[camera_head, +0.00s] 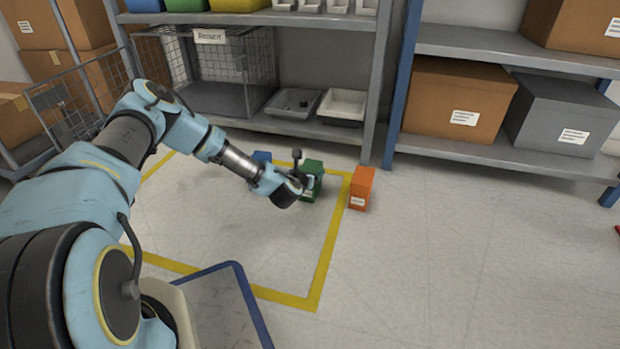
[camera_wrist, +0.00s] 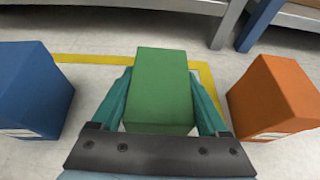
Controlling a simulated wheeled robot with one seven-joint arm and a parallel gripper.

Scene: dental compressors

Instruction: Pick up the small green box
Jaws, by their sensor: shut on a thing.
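The small green box (camera_head: 312,179) stands on the floor near the far right corner of the yellow floor outline, partly hidden behind my gripper (camera_head: 302,183) in the head view. In the wrist view the green box (camera_wrist: 162,88) is upright between the two teal fingers of my gripper (camera_wrist: 160,100). The fingers are shut on its left and right sides. I cannot tell whether its base touches the floor.
An orange box (camera_head: 361,188) stands to the right of the green box, and a blue box (camera_head: 262,157) to its left. A metal shelf (camera_head: 320,133) with grey trays is close behind. The floor (camera_head: 440,260) at front right is clear.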

